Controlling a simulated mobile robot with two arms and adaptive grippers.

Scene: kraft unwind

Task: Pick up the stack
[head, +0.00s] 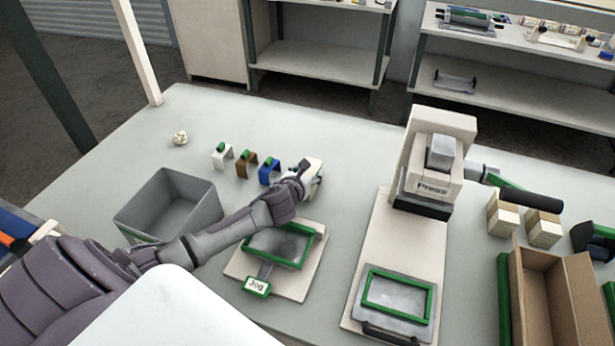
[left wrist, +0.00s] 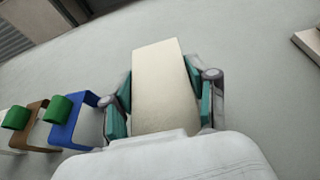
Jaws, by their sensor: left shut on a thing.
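A cream-coloured stack (left wrist: 165,85) sits between the teal finger pads of my left gripper (left wrist: 163,102) in the left wrist view. The pads press on both of its sides, so the gripper is shut on it. In the head view, my left gripper (head: 304,182) is beyond the jog tray (head: 313,262), beside the blue holder (head: 268,172). Only a pale part of the stack (head: 316,164) shows there, the rest hidden by the gripper. I cannot tell whether the stack touches the table. My right gripper is not in view.
White (head: 222,158) and brown (head: 246,164) holders stand left of the blue one. A grey bin (head: 190,205) is at left. The press (head: 436,165) stands right of centre. Two pale stacks (head: 502,216) (head: 543,230) and a cardboard box (head: 583,290) are at right.

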